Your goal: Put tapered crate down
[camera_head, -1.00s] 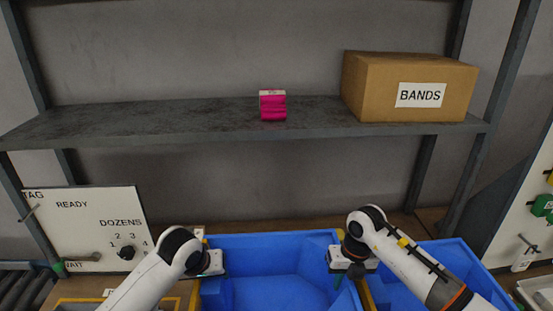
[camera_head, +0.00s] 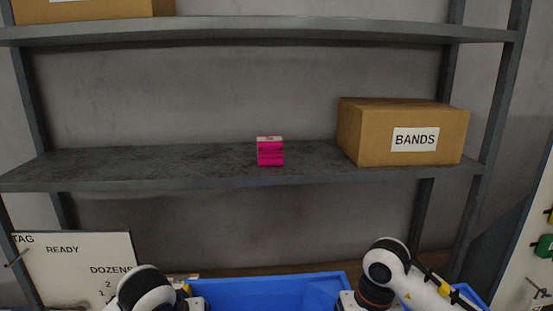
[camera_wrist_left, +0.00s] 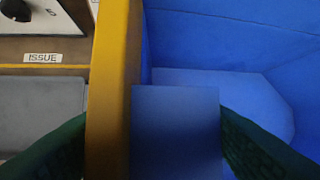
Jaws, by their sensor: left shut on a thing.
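The blue tapered crate (camera_head: 265,291) shows at the bottom of the head view, cut off by the frame's edge. The left wrist view shows its sloping blue inside (camera_wrist_left: 240,50) and a blue wall piece (camera_wrist_left: 175,130) between the green fingers. My left gripper (camera_wrist_left: 158,145) is shut on that crate wall. In the head view my left wrist is at the crate's left end, with its fingers out of frame. My right gripper (camera_head: 352,301) is at the crate's right end, and its fingers are hidden. The crate's underside is not visible.
A second blue crate (camera_head: 472,296) is at the right. A yellow rail (camera_wrist_left: 112,80) runs close beside the held wall. Above are a grey shelf (camera_head: 190,165), a pink pack (camera_head: 270,152) and a BANDS carton (camera_head: 370,135). A READY board (camera_head: 75,265) stands left.

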